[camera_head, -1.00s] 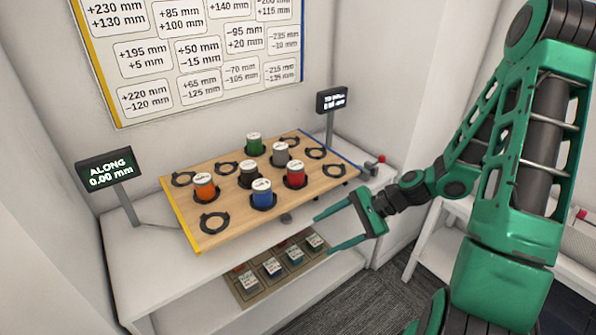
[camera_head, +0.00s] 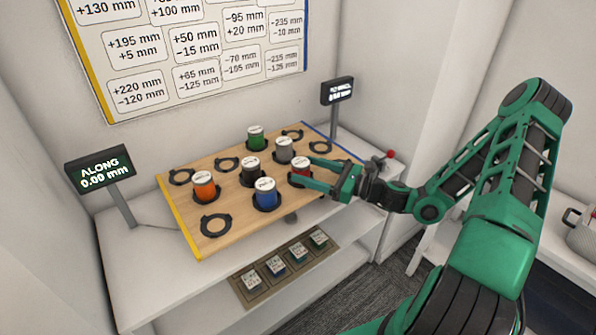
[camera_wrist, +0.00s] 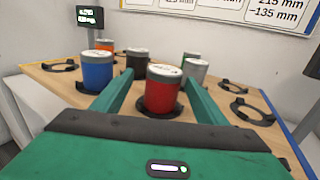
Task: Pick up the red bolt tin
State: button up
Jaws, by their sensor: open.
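The red bolt tin (camera_head: 300,167) has a white lid and stands upright in a black ring on the wooden board (camera_head: 232,229). In the wrist view the red tin (camera_wrist: 162,95) stands between the two green fingers of my gripper (camera_wrist: 160,88), with a gap showing near each finger. My gripper (camera_head: 310,172) is open and reaches in from the right in the head view, its fingers at the tin's height. One finger hides part of the tin there. I cannot tell from the frames whether either finger touches it.
A blue tin (camera_head: 266,194) stands close by at the left front. A black tin (camera_head: 250,172), grey tin (camera_head: 285,150), green tin (camera_head: 255,138) and orange tin (camera_head: 204,187) share the board. Two display posts, one reading ALONG (camera_head: 100,170), flank it. Small labelled boxes sit on a lower shelf.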

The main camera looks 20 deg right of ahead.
jog(key=shift+w+a, duration=0.45)
jog(key=shift+w, duration=0.35)
jog(key=shift+x, duration=2.55)
jog(key=shift+w+d, duration=0.1)
jog(key=c, duration=1.5)
jog(key=shift+r, duration=0.15)
